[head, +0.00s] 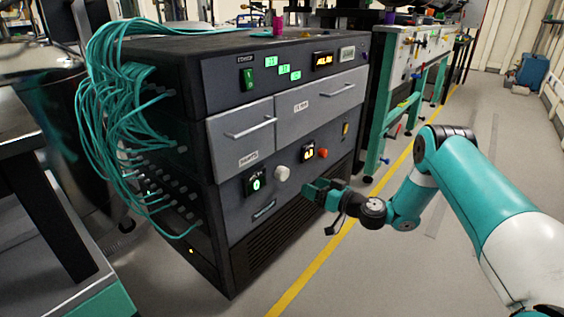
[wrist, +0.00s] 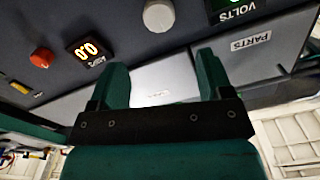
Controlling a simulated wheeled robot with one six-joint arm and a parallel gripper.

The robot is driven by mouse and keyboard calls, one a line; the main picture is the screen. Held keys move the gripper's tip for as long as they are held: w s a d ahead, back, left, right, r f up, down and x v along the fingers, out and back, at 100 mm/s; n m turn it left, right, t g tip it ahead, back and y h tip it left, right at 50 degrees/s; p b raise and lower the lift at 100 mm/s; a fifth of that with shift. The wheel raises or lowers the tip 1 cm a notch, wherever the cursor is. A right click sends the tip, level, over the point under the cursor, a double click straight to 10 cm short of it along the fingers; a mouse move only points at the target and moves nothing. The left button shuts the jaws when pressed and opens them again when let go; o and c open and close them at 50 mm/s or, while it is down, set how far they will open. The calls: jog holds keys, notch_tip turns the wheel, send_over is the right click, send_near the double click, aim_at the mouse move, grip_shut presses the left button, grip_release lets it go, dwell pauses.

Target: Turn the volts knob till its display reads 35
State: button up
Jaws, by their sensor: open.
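The white volts knob (head: 281,173) sits on the lower grey panel of the dark cabinet, just right of the green volts display (head: 256,184). The display's figure is too small to read. In the wrist view the white knob (wrist: 158,16) is at the top, beyond the fingertips, and the volts display (wrist: 238,8) is cut off by the top edge, beside the word VOLTS. My gripper (head: 313,189) is in front of the panel, right of and slightly below the knob, apart from it. In the wrist view my gripper (wrist: 162,62) is open and empty between its teal fingers.
An orange knob (head: 323,153) and an amps display (head: 308,153), reading 0.0 in the wrist view, lie right of the white knob. Drawers with bar handles (head: 330,90) are above. Teal cables (head: 105,120) hang at the cabinet's left.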

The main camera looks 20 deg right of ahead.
aim_at(286, 174)
jog(key=b+x, duration=0.4)
jog(key=x, duration=0.6)
jog(key=shift+w+a+f, duration=0.1)
jog(key=shift+a+f, duration=0.05)
jog(key=shift+w+a+b, duration=0.3)
jog(key=shift+w+b, duration=0.05)
jog(key=shift+w, duration=0.2)
